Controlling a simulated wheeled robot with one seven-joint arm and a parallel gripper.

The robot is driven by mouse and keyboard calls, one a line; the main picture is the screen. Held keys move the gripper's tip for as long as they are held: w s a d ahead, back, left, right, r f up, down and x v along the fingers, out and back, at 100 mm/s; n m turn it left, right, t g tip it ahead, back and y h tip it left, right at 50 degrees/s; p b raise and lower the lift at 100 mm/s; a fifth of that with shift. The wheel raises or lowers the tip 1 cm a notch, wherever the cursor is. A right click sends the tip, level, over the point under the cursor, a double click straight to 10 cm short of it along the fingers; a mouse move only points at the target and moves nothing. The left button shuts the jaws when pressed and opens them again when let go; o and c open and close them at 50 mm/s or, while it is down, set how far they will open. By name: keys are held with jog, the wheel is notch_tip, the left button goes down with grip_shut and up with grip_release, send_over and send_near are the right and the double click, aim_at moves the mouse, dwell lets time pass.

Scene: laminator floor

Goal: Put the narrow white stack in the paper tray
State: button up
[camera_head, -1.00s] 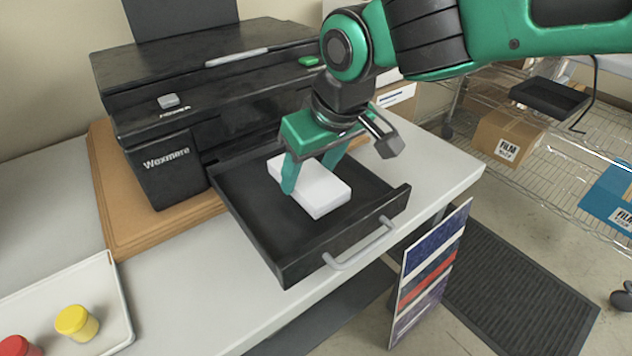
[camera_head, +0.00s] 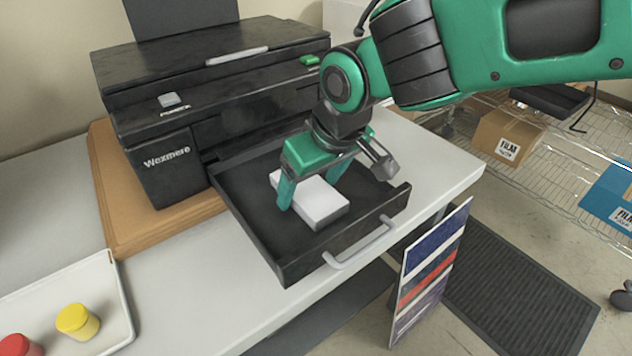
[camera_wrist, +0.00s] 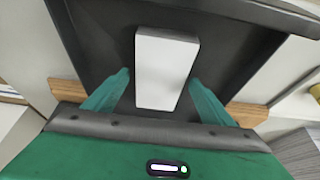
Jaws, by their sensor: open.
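The narrow white stack (camera_head: 318,203) lies flat in the open black paper tray (camera_head: 262,222) of the printer. It also shows in the wrist view (camera_wrist: 165,68), resting on the dark tray floor. My gripper (camera_head: 310,196) is down at the tray with its green fingers on either side of the stack. In the wrist view the fingers (camera_wrist: 160,92) stand apart, with a visible gap between each finger and the stack. The far finger is partly hidden behind the stack and gripper body in the head view.
The black printer (camera_head: 215,95) stands on a wooden board (camera_head: 130,225) behind the tray. The tray's grey handle (camera_head: 360,245) faces front. A white tray (camera_head: 118,300) with yellow and red jars is at lower left. A wire shelf with boxes (camera_head: 505,138) is at right.

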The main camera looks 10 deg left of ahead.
jog(key=v, duration=1.2)
jog(key=shift+w+a+r, duration=0.1)
jog(key=shift+r, duration=0.05)
jog(key=w+d+f+m+h, duration=0.1)
jog(key=w+d+f+m, duration=0.15)
jog(key=d, duration=0.75)
jog(key=w+d+f+m+h, duration=0.1)
jog(key=d+f+m, duration=0.15)
jog(key=d, duration=0.85)
jog(key=w+d+f+m+h, duration=0.15)
jog(key=d+m, duration=0.25)
jog(key=d, duration=0.6)
jog(key=s+d+f+m+g, duration=0.1)
jog(key=s+d+f+m, duration=0.2)
jog(key=s+d, duration=0.5)
jog(key=s+d+f+m+g, duration=0.2)
jog(key=s+d+f+m, duration=0.2)
jog(key=s+d, duration=0.4)
jog(key=shift+d+f, duration=0.35)
jog(key=shift+d, duration=0.35)
jog(key=shift+w, duration=0.1)
